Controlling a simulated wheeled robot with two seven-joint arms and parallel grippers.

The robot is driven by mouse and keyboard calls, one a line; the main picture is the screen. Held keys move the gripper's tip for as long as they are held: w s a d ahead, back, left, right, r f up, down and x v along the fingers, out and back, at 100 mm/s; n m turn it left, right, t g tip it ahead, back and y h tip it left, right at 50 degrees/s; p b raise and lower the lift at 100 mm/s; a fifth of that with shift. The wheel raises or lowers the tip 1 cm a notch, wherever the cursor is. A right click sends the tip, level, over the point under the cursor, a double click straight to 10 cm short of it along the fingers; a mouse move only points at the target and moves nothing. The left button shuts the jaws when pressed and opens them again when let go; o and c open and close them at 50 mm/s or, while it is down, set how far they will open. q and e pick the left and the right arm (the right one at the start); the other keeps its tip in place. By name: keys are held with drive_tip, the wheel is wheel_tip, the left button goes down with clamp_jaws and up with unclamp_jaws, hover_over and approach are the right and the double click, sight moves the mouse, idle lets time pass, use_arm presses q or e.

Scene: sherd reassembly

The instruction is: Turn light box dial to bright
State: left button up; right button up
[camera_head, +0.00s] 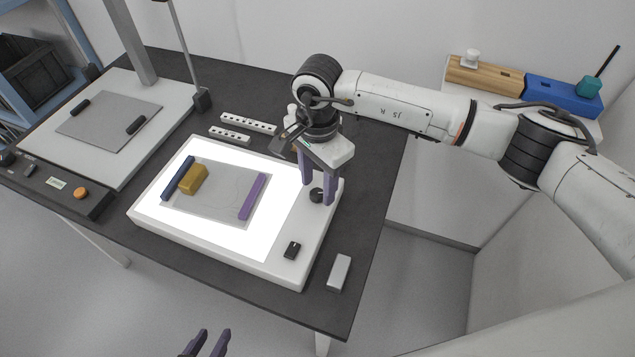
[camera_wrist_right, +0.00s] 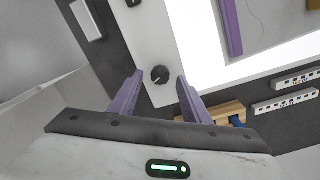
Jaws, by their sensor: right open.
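The light box (camera_head: 150,212) is a white slab on the dark table, with its panel glowing bright white. Its round black dial (camera_head: 316,195) sits on the right border near the back corner. The dial also shows in the right wrist view (camera_wrist_right: 160,74), with a small pale mark on it. My right gripper (camera_head: 317,202) is open, with its purple fingers pointing down on either side of the dial; I cannot tell whether they touch it. My left gripper (camera_head: 214,334) shows only its fingertips at the bottom edge, apart and empty, away from the box.
A black switch (camera_head: 292,250) is on the box's front right corner. A clear sheet with a yellow block (camera_head: 194,180), a blue bar (camera_head: 179,178) and a purple bar (camera_head: 252,196) lies on the panel. A grey block (camera_head: 339,272) and white perforated strips (camera_head: 248,123) lie nearby.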

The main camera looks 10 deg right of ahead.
drive_tip(key=shift+f, duration=0.7)
drive_tip(key=c, duration=1)
drive_tip(key=shift+c, duration=0.2)
